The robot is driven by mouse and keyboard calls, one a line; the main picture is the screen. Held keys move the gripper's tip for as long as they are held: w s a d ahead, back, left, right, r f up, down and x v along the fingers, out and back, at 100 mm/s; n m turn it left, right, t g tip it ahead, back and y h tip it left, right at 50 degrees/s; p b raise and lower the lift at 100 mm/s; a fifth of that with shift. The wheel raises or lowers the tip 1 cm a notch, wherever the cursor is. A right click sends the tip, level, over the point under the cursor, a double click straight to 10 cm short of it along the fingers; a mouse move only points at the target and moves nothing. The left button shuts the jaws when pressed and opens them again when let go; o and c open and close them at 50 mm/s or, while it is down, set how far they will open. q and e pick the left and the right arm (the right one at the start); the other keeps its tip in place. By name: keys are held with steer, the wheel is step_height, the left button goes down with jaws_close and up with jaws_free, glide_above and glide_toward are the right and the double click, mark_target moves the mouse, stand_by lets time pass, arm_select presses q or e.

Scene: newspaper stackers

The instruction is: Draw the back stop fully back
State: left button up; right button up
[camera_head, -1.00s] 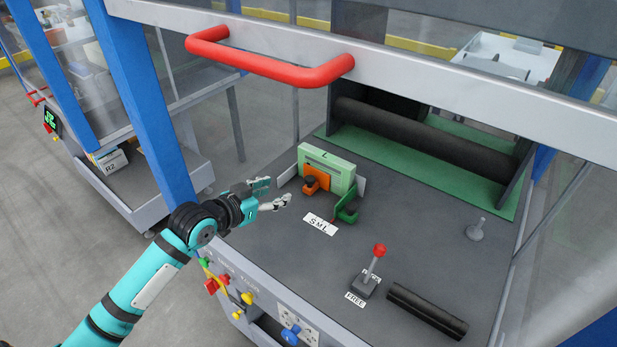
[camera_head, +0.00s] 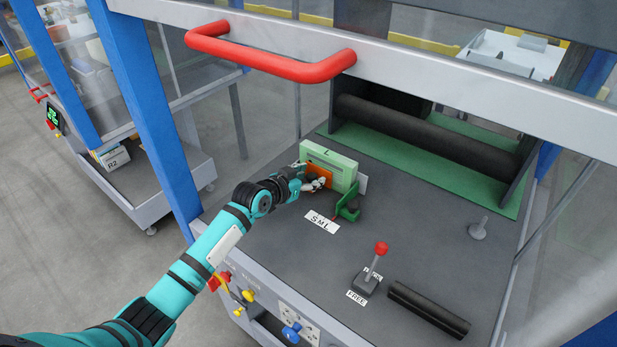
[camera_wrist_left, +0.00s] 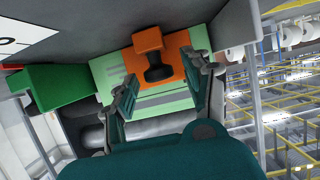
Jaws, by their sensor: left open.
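A light green block marked L (camera_head: 341,169) stands on the dark deck. An orange stop piece (camera_head: 322,173) is at its front, largely hidden by my left gripper (camera_head: 314,183) in the head view. In the left wrist view the orange piece (camera_wrist_left: 185,62) carries a dark knob (camera_wrist_left: 157,73). My left gripper (camera_wrist_left: 165,82) is open, with its fingers on either side of the knob; contact cannot be told. The frames do not label either as the back stop.
An S M L label (camera_head: 322,222) lies in front of the stops. A red-topped lever (camera_head: 375,262) and a dark bar (camera_head: 427,309) are to the right. A red handle (camera_head: 270,57) on a frame bar hangs above the deck. A blue post (camera_head: 150,120) stands left.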

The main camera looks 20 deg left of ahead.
arm_select(q)
steer(key=shift+c, duration=0.6)
jaws_close()
steer(key=s+a+p, duration=0.1)
steer(key=s+p, duration=0.1)
steer(key=s, duration=0.1)
steer(key=s+a+p, duration=0.1)
steer(key=s, duration=0.2)
steer(key=s+a+p, duration=0.1)
steer(key=s+p, duration=0.1)
steer(key=s, duration=0.1)
steer(key=shift+a+r+p, duration=0.15)
steer(key=shift+p, duration=0.15)
steer(key=shift+s+a, duration=0.1)
steer(key=shift+s, duration=0.2)
steer(key=shift+f, duration=0.3)
